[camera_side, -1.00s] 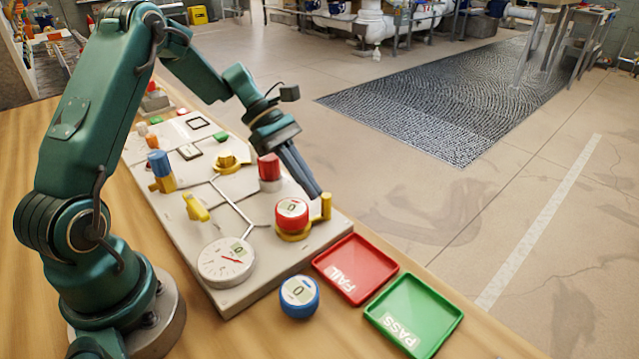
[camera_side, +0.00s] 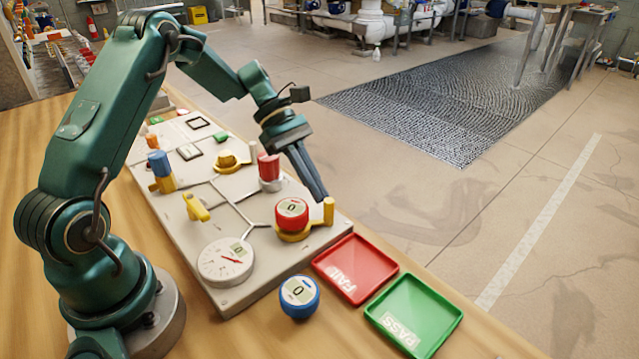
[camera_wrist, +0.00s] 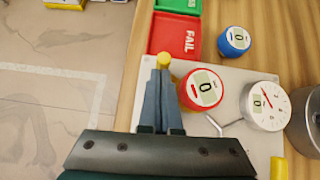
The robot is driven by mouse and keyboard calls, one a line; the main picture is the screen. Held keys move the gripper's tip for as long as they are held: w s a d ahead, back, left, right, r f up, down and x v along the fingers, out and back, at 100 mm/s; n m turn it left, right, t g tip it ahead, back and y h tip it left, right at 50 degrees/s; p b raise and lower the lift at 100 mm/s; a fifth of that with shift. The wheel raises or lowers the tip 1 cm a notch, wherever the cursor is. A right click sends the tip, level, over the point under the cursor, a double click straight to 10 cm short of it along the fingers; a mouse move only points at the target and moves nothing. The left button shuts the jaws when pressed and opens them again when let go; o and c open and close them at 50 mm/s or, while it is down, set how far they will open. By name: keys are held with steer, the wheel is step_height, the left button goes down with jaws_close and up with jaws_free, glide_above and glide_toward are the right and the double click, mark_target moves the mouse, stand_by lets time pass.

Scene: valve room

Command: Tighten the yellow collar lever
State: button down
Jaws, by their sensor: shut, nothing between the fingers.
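The yellow collar (camera_side: 291,235) sits around the base of a red gauge (camera_side: 292,212) at the near right end of the grey panel. Its lever is an upright yellow post (camera_side: 328,211) on the right side of the collar. In the wrist view the lever's round yellow top (camera_wrist: 163,59) shows just past my fingertips. My gripper (camera_side: 322,198) is shut and empty, pointing down with its tips right beside the lever post. I cannot tell whether they touch it. The red gauge also shows in the wrist view (camera_wrist: 203,89), right of my fingers.
A white dial (camera_side: 226,262) and a yellow handle (camera_side: 196,207) are on the panel (camera_side: 262,278). A blue gauge (camera_side: 299,296) stands on the wooden bench. A red FAIL tray (camera_side: 355,268) and green PASS tray (camera_side: 413,315) lie near the bench edge. A red-topped cylinder (camera_side: 269,170) stands behind the collar.

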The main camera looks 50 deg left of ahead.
steer(key=a, duration=0.4)
steer(key=shift+w, duration=0.1)
steer(key=v, duration=0.9)
steer(key=shift+w+a+r, duration=0.25)
steer(key=shift+r, duration=0.05)
steer(key=s+d+r+m+t+y, duration=0.1)
steer(key=s+d+r+m+y, duration=0.45)
steer(key=d+r, duration=0.8)
steer(key=s+d+f+m+t+y, duration=0.1)
steer(key=s+f+m, duration=0.15)
steer(key=s, duration=0.25)
steer(key=s+d+f+m+t+y, duration=0.1)
steer(key=s+d+m, duration=0.1)
steer(key=s+m, duration=0.25)
step_height(320, 180, down, 7)
steer(key=s+a+m+t+y, duration=0.1)
steer(key=s+a+m+t, duration=0.1)
steer(key=m, duration=0.4)
steer(key=shift+s+a+f, duration=0.2)
steer(key=shift+s+a, duration=0.15)
steer(key=shift+a, duration=0.1)
